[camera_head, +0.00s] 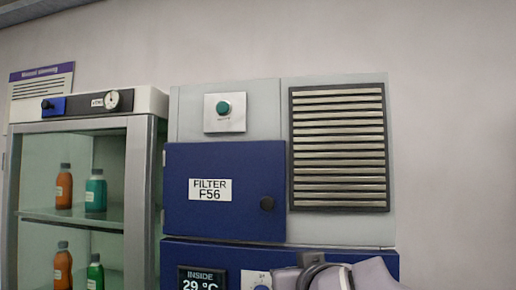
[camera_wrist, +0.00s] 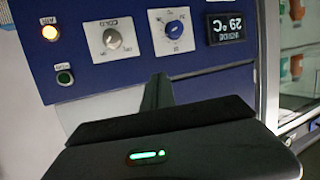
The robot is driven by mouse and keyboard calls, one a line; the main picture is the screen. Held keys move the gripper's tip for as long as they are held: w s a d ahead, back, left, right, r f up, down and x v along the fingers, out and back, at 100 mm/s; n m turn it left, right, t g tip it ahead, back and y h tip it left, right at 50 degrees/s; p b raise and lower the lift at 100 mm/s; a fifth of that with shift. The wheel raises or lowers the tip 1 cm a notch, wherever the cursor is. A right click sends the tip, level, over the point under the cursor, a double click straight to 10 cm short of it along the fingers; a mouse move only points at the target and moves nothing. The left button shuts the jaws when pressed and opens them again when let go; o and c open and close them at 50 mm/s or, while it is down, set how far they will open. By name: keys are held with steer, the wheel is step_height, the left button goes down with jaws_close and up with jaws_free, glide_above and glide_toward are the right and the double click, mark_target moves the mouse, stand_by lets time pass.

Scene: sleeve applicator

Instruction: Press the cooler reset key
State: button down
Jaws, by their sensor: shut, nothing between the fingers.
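A round green button (camera_head: 224,108) sits on a pale square plate on the grey upper part of the cooler unit in the head view. Its label is too small to read. In the wrist view, which shows the panel upside down, a dark green button (camera_wrist: 64,77) with a small unreadable label sits on the blue control panel (camera_wrist: 85,80). I cannot tell from the labels which button is the reset key. My gripper (camera_wrist: 157,90) is shut and empty, its fingers pointing toward the panel and apart from both buttons. The fingers do not show in the head view.
An amber lamp (camera_wrist: 49,32), a grey COLD knob (camera_wrist: 112,38), a blue dial (camera_wrist: 173,28) and a 29 °C display (camera_wrist: 229,28) share the panel. A blue FILTER F56 door (camera_head: 240,220), louvred vent (camera_head: 340,148) and glass-fronted bottle cabinet (camera_head: 140,180) stand nearby.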

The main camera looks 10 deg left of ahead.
steer(key=a+r+n+t+y+p, duration=0.1)
steer(key=a+r+n+y+p, duration=0.2)
steer(key=r, duration=0.8)
steer(key=a+r+n+y+p, duration=0.3)
steer(key=a+r, duration=0.5)
steer(key=r, duration=0.3)
steer(key=a+r+n+t+y+p, duration=0.1)
steer(key=a+r+n+y+p, duration=0.2)
steer(key=r, duration=0.8)
steer(key=a+n+p, duration=0.1)
steer(key=a+p, duration=0.1)
steer(key=a, duration=0.1)
steer(key=shift+t, duration=0.3)
steer(key=shift+r, duration=0.15)
